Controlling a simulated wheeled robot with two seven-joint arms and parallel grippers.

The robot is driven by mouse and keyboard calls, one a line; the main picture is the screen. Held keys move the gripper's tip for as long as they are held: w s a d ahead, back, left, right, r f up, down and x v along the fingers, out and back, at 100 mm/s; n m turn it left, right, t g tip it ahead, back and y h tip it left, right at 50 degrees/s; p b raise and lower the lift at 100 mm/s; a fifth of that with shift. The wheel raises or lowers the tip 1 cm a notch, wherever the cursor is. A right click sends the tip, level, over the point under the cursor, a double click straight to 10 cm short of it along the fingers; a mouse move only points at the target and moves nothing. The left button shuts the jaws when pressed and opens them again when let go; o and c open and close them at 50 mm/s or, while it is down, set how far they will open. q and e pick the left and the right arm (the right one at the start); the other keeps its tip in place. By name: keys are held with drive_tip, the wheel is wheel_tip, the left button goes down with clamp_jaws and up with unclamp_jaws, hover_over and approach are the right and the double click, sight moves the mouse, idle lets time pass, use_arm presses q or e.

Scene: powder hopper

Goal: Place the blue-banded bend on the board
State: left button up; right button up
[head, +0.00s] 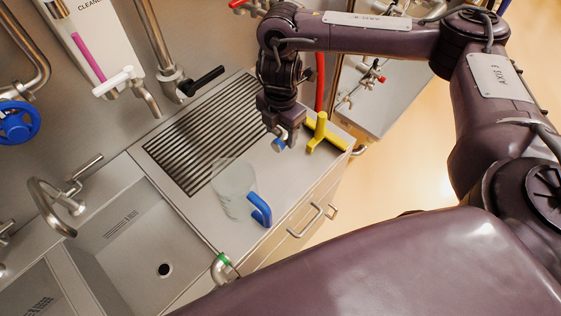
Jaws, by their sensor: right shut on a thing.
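My right gripper (282,126) points down over the worktop and is shut on a small part with a blue end (278,146), which looks like the blue-banded bend. Most of that part is hidden by the jaws, and I cannot tell whether it touches the worktop. The ribbed draining board (190,160) lies just left of the gripper, its dark slats bare. A metal bend with a green band (222,266) is at the worktop's front edge, near the sink. My left gripper does not show.
A clear jug (232,181) with a blue handle stands in front of the board. A yellow tee-shaped piece (321,136) is close to the gripper's right. A steel sink (130,235) with a tap lies at left. Pipes and a cleaner dispenser (93,40) line the wall.

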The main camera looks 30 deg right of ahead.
sight(281, 132)
wheel_tip(281, 132, down, 10)
drive_tip(key=shift+r+b, duration=0.15)
drive_tip(key=shift+b, duration=0.95)
drive_tip(key=shift+f+b, duration=0.65)
drive_tip(key=shift+f, duration=1.25)
drive_tip(key=shift+f, duration=0.1)
drive_tip(key=o, duration=1.1)
drive_tip(key=shift+o, duration=0.2)
wheel_tip(281, 132, up, 11)
drive_tip(key=p, duration=0.3)
drive_tip(key=shift+f, duration=0.2)
drive_tip(key=shift+r, duration=0.85)
